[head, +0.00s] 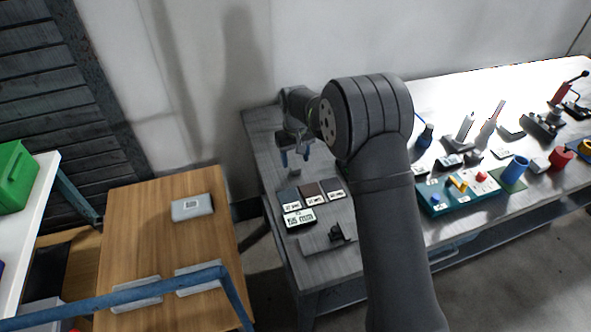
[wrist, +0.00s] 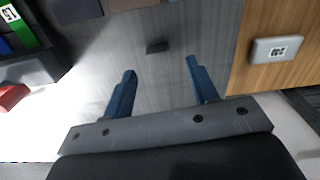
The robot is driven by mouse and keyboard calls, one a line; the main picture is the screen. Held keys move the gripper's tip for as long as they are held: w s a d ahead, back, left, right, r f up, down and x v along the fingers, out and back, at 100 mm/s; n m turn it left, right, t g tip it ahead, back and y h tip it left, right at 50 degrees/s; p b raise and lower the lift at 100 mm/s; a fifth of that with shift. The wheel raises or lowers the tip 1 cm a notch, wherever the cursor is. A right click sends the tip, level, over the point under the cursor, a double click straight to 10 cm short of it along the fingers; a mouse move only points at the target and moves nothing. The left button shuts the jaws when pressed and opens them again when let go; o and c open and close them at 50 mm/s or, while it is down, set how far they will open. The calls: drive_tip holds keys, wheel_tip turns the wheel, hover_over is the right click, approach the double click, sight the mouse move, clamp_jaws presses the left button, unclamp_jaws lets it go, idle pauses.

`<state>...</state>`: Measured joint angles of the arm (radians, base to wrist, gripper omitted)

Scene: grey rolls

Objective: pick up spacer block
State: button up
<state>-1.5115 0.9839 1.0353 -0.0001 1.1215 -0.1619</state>
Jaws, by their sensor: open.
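A small dark block, which looks like the spacer block (wrist: 157,46), lies on the grey bench top in the wrist view. It shows in the head view as a small dark piece (head: 295,171) near the bench's left end. My gripper (head: 295,155) is open and empty, with its blue fingers pointing down above the bench close to the block. In the wrist view the block is beyond the fingertips of my gripper (wrist: 161,72), roughly in line with the gap between them. The fingers appear apart from it.
Dark plates with white labels (head: 313,200) lie in front of the block. A black fixture (head: 336,233) stands near the front edge. A teal tray (head: 460,192) and several tools fill the bench's right. A wooden table (head: 150,235) with a grey box (head: 192,207) stands left.

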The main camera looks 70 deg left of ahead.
sight(295, 167)
wheel_tip(295, 167, down, 4)
drive_tip(key=shift+r, duration=0.15)
drive_tip(key=c, duration=1.1)
drive_tip(key=shift+c, duration=0.2)
drive_tip(key=shift+r, duration=0.15)
